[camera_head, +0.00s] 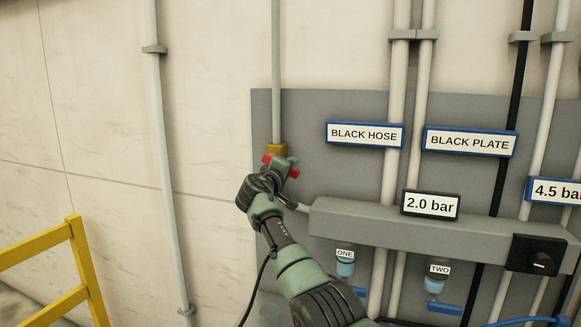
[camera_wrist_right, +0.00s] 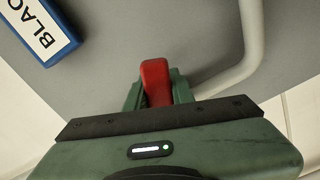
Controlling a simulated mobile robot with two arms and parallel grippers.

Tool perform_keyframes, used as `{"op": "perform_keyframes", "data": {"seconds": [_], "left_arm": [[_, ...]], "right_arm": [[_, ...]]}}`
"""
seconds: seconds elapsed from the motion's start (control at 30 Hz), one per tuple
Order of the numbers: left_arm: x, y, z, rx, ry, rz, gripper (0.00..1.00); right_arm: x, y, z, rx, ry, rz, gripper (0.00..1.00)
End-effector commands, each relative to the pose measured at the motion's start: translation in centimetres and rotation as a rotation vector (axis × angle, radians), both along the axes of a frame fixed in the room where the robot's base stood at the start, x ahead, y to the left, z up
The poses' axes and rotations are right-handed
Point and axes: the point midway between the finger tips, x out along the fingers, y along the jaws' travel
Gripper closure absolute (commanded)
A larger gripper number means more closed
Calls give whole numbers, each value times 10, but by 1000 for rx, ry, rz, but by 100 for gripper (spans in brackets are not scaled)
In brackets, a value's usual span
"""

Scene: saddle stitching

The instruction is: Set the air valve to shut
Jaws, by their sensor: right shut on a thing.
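The air valve has a brass body (camera_head: 276,149) at the lower end of a thin vertical grey pipe, on the left part of the grey panel. Red parts of its handle (camera_head: 293,172) show on both sides of my right gripper (camera_head: 285,164). The gripper and wrist hide much of the valve, so the handle's exact angle is hard to tell in the head view. In the right wrist view the red handle (camera_wrist_right: 155,80) sits between the two green fingers of my right gripper (camera_wrist_right: 157,92), which is shut on it. My left gripper is not in view.
The panel carries BLACK HOSE (camera_head: 365,134) and BLACK PLATE (camera_head: 469,142) labels. A yellow railing (camera_head: 80,260) stands lower left.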

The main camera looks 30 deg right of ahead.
Motion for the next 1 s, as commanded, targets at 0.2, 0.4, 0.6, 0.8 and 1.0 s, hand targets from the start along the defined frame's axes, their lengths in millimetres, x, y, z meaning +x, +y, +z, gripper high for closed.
{"op": "perform_keyframes", "data": {"seconds": [0.2, 0.4, 0.6, 0.8, 1.0], "left_arm": [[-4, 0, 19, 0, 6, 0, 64], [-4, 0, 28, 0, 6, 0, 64], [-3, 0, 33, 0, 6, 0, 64], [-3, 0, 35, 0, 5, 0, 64], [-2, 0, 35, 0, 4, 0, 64]], "right_arm": [[0, -4, 17, -114, 130, -9, 100], [0, -3, 24, -192, 220, -9, 100], [1, -2, 28, -236, 272, -9, 100], [1, -2, 30, -257, 292, -9, 100], [2, -2, 31, -262, 295, -9, 100]]}}
